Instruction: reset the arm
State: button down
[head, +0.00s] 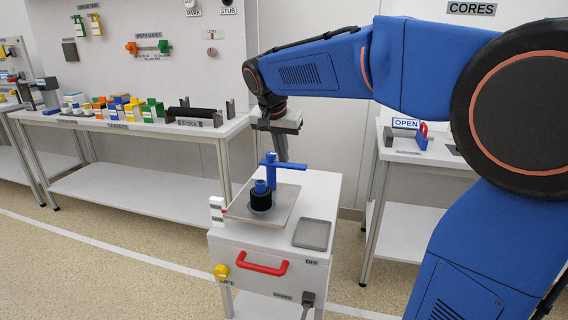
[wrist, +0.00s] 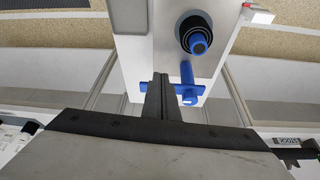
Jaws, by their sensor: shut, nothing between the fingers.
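My blue arm reaches in from the right in the head view. My gripper (head: 283,158) points down above the back edge of a white cabinet, just behind a blue T-shaped handle (head: 282,165). In the wrist view, my gripper (wrist: 161,78) shows its fingers together with nothing between them, beside the blue handle (wrist: 188,84). Whether the fingers touch the handle, I cannot tell. A black roll with a blue core (head: 261,197) stands on the cabinet's plate, and it also shows in the wrist view (wrist: 197,37).
The white cabinet (head: 262,246) has a red drawer handle (head: 262,264) and a shallow grey tray (head: 312,233) on top. A bench (head: 130,125) with coloured blocks stands at left. Another table (head: 410,155) with an OPEN sign stands at right. The floor at front left is clear.

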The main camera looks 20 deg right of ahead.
jog(key=s+d+f+n+y, duration=0.1)
jog(key=s+f+n, duration=0.1)
jog(key=s, duration=0.7)
jog(key=s+d+f+n+y, duration=0.1)
jog(key=s+f+n, duration=0.1)
jog(key=s, duration=0.7)
jog(key=s+f+n+t+y, duration=0.1)
jog(key=s+f+n, duration=0.3)
jog(key=s+f, duration=0.6)
jog(key=s, duration=0.4)
jog(key=shift+f+t, duration=0.3)
jog(key=shift+f, duration=0.1)
